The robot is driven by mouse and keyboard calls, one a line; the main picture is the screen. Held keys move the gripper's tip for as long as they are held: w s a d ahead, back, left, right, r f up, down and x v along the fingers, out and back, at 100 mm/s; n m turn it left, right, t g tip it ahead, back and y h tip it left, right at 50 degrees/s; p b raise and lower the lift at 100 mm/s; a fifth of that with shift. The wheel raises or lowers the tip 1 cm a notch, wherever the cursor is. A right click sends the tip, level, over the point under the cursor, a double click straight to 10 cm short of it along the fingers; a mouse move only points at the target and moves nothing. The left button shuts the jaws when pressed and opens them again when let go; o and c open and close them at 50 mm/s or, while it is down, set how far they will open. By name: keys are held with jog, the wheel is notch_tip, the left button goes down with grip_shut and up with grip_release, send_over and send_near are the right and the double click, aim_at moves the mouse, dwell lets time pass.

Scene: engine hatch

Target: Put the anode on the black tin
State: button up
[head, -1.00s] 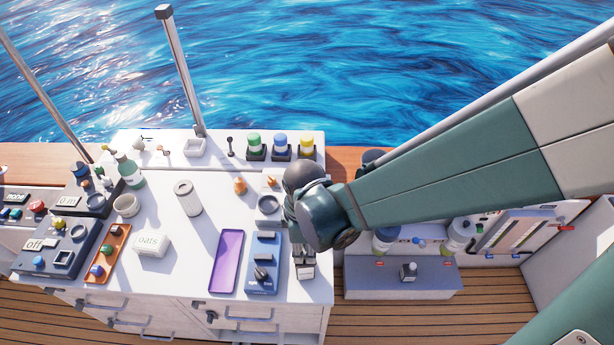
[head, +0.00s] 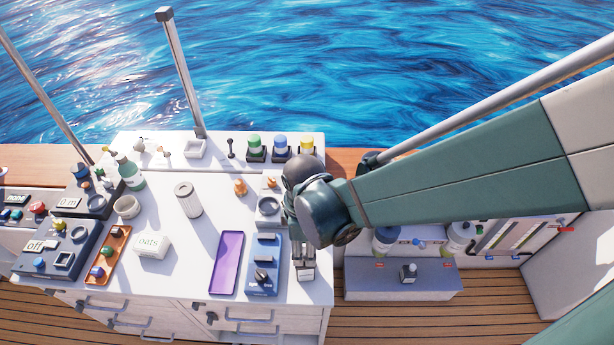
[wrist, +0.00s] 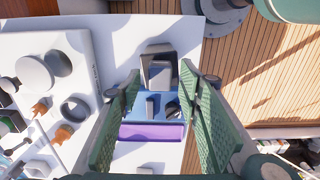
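My gripper (wrist: 160,85) is open, with its two green fingers apart, above the right front corner of the white counter. Between the fingertips in the wrist view is a small dark box-like tin (wrist: 152,52). A grey block, apparently the anode (wrist: 161,74), shows against it and seems to rest on it; exact contact is hard to tell. Gaps show between the fingers and these things. In the head view the same small stack (head: 305,272) stands at the counter's right edge, its upper part hidden by my wrist.
A blue switch panel (head: 263,278) and a purple tray (head: 227,262) lie left of the gripper. A white oats box (head: 152,245), a grey cylinder (head: 188,200) and an orange tray (head: 107,255) stand farther left. The counter's edge is close on the right, above the wooden deck.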

notch_tip(320, 180, up, 10)
jog(key=shift+p, duration=0.3)
dwell(0.5)
jog(key=shift+r, duration=0.1)
dwell(0.5)
jog(key=shift+d+r, duration=0.1)
jog(key=d+r+m+t, duration=0.3)
jog(key=d+r+m, duration=0.3)
jog(key=d+m, duration=0.3)
jog(key=d+r+m+t, duration=0.4)
jog(key=d+m, duration=0.5)
jog(key=d, duration=0.5)
jog(key=shift+w+d+r, duration=0.4)
jog(key=shift+r, duration=0.45)
